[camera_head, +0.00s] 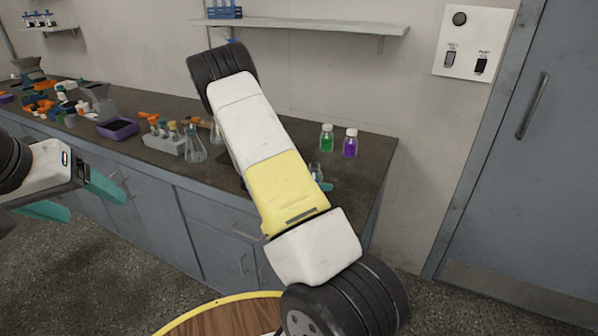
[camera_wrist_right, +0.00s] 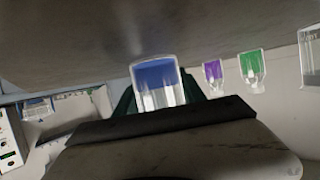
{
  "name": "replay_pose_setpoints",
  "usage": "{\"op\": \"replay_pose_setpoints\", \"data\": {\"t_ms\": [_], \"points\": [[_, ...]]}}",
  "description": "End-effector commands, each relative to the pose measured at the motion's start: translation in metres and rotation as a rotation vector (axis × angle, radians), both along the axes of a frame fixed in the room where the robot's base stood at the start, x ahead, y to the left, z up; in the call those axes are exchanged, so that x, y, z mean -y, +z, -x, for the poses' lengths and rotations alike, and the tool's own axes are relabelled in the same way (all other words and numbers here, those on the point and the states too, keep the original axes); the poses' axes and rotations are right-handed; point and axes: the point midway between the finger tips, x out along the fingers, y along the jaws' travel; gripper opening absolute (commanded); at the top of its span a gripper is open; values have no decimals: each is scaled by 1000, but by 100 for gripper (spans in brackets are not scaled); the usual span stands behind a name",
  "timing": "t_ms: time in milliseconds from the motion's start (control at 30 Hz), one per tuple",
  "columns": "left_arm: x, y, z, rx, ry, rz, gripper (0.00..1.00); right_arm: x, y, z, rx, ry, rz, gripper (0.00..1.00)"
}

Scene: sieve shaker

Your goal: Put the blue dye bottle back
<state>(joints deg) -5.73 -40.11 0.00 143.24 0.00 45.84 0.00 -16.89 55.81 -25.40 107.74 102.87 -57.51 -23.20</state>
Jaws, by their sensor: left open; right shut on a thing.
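The blue dye bottle (camera_wrist_right: 158,85), clear with blue liquid, is between the dark green fingers of my right gripper (camera_wrist_right: 158,100) in the right wrist view, which is upside down. In the head view only a small part of the bottle (camera_head: 316,172) shows past my right arm, with a teal fingertip (camera_head: 326,187) beside it. The bottle is at the counter (camera_head: 352,200); I cannot tell whether its base touches it. My left gripper (camera_head: 78,196) is open and empty at the left, in front of the cabinets.
A green bottle (camera_head: 327,139) and a purple bottle (camera_head: 350,144) stand side by side near the counter's back right. A glass flask (camera_head: 195,150), a rack of small bottles (camera_head: 165,144) and a purple tray (camera_head: 118,129) stand left of my arm. A shelf (camera_head: 300,27) hangs above.

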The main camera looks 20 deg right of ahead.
Motion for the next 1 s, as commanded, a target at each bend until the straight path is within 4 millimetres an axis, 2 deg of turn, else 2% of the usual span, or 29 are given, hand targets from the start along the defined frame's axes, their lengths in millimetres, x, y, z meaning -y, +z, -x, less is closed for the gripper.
{"op": "replay_pose_setpoints", "data": {"t_ms": [67, 100, 167, 567, 667, 1000], "points": [[0, 0, 0, 0, 0, 0, 73, 0, -3, 0, -1, 0, 1, 0], [0, 0, 0, 0, 0, 0, 73, 0, -2, 0, 0, 0, 0, 55], [0, 0, 0, 0, 0, 0, 73, 0, -2, 0, 0, 0, 0, 67], [0, 0, 0, 0, 0, 0, 73, 0, 2, 0, 1, 1, 0, 69], [0, 0, 0, 0, 0, 0, 73, -12, 7, 0, 2, 1, -2, 69], [0, 0, 0, 0, 0, 0, 73, -78, 34, 2, 1, 3, -2, 69]]}}
